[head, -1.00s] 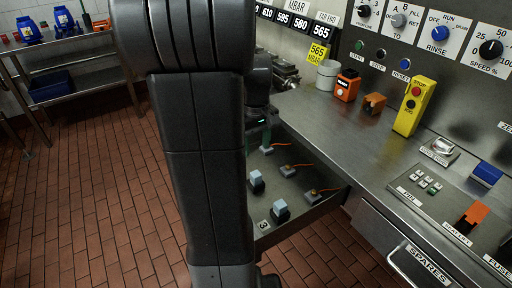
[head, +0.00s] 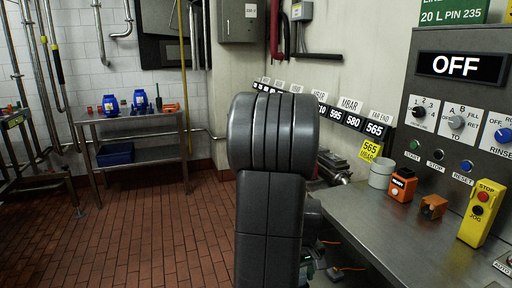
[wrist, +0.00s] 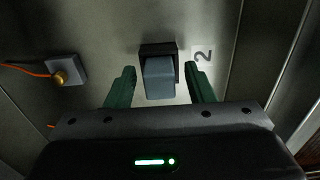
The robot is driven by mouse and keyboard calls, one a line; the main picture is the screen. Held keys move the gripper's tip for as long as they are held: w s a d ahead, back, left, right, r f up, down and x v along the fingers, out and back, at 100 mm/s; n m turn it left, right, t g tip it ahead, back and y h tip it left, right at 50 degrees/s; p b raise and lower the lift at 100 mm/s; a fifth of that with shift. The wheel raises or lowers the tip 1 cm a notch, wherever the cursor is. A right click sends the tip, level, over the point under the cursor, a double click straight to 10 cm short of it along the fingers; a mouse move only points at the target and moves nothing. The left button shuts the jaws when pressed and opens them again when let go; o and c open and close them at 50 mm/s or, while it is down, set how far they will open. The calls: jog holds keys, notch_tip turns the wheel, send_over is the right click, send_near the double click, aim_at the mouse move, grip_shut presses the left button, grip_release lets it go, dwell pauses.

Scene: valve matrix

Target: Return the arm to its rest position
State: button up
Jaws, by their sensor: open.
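A grey-blue block on a black base (wrist: 160,78) appears between the fingers, with a gap on each side. I cannot tell how far below the fingertips it is. A printed "2" is on the metal surface to its right.
A steel counter (head: 390,215) is on the right with a white cup (head: 381,173), orange items and a yellow stop box (head: 481,213). A side table (head: 135,118) with blue items stands at the left. The tiled floor at left is open. A small connector with orange cable (wrist: 65,70) is beside the block.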

jog(key=shift+r, duration=2)
